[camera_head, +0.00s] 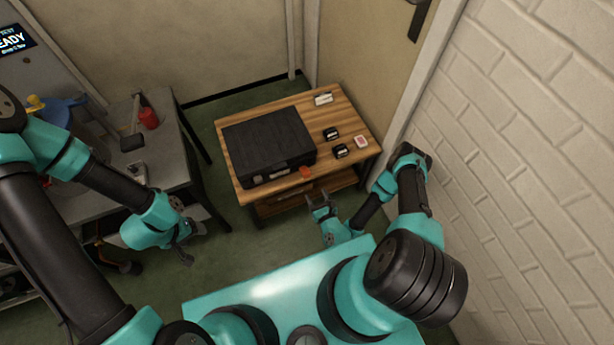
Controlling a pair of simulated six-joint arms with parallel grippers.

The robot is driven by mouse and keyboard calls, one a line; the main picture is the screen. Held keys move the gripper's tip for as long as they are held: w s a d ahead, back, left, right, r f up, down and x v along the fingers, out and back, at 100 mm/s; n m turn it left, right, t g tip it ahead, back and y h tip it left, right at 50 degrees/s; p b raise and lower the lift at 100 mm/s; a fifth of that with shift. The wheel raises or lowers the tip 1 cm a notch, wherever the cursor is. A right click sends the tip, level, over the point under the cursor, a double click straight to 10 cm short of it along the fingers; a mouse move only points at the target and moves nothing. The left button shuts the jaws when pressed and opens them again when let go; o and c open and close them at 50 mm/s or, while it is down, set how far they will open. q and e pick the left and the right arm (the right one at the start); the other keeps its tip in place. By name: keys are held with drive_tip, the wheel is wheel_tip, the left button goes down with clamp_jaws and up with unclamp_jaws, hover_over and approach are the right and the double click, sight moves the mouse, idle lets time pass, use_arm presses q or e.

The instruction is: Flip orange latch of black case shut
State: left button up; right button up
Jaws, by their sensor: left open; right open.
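The black case (266,140) lies with its lid down on the wooden table. Its orange latch (305,172) shows at the front right corner and seems to stick out from the case; its exact angle is too small to tell. My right gripper (318,199) is open and empty, in front of the table's front edge, a little below and right of the latch in the picture, and apart from it. My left gripper (186,257) is open and empty, well left of the wooden table and low over the floor.
The wooden table (346,106) also bears two small black items (331,134), (341,151), a red and white item (361,141) and a pale item (323,99). A grey bench (163,165) with a red can (149,118) stands left. A brick wall (540,150) bounds the right.

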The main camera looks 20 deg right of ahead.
sight(307, 177)
drive_tip(key=w, duration=1)
drive_tip(key=shift+a, duration=0.15)
drive_tip(key=c, duration=0.9)
